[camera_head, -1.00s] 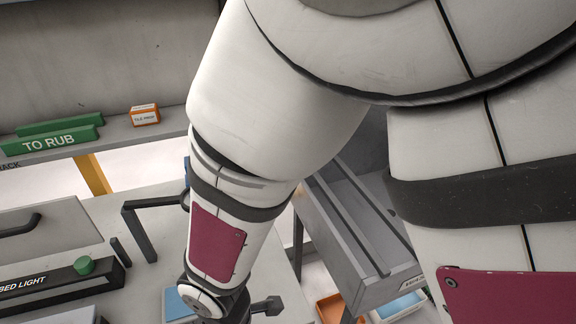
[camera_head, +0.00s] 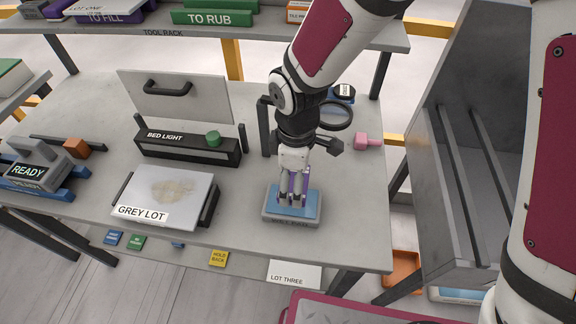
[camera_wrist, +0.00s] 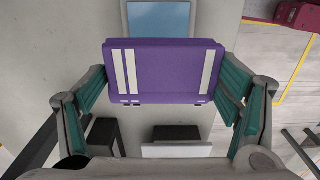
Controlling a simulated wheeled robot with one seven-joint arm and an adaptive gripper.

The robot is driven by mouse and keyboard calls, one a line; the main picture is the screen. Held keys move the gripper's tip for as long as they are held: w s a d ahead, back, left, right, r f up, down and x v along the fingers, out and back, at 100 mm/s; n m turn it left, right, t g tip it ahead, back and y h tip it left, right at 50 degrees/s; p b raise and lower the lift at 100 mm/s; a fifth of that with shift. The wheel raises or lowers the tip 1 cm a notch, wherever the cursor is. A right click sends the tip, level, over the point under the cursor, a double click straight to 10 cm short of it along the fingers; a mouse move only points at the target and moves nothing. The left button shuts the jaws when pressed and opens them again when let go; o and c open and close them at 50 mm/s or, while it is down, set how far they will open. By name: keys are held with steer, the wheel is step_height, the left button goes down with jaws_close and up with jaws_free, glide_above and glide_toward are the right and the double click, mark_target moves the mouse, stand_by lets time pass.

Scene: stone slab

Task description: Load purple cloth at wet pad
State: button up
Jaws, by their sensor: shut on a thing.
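The purple cloth shows in the wrist view as a purple block (camera_wrist: 163,70) with white stripes. My gripper (camera_wrist: 163,84) is shut on it, with a green-lined finger at each side. In the head view my gripper (camera_head: 292,192) points down over the wet pad, a blue pad (camera_head: 312,206) on a grey base with a label too small to read. A little purple (camera_head: 306,183) shows between the fingers. The blue pad also shows in the wrist view (camera_wrist: 157,18), beyond the cloth and partly covered by it. I cannot tell whether cloth and pad touch.
Left of the pad on the grey table (camera_head: 345,235) lies a stained GREY LOT plate (camera_head: 180,190). Behind it stands the BED LIGHT box (camera_head: 185,148) with a green knob. A pink object (camera_head: 367,139) and a round black-rimmed item (camera_head: 337,116) lie near the arm. A grey sloped chute (camera_head: 455,190) stands right.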

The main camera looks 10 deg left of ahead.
steer(key=shift+w+a+f, duration=0.1)
steer(key=shift+a+f, duration=0.05)
steer(key=shift+f, duration=0.1)
step_height(320, 180, down, 4)
steer(key=b, duration=0.2)
steer(key=shift+b, duration=0.3)
steer(key=shift+f+b, duration=0.35)
steer(key=shift+f, duration=0.35)
steer(key=shift+f+b, duration=0.3)
steer(key=shift+f, duration=0.25)
stand_by(1.3)
steer(key=shift+r+p, duration=2)
steer(key=shift+r, duration=1.55)
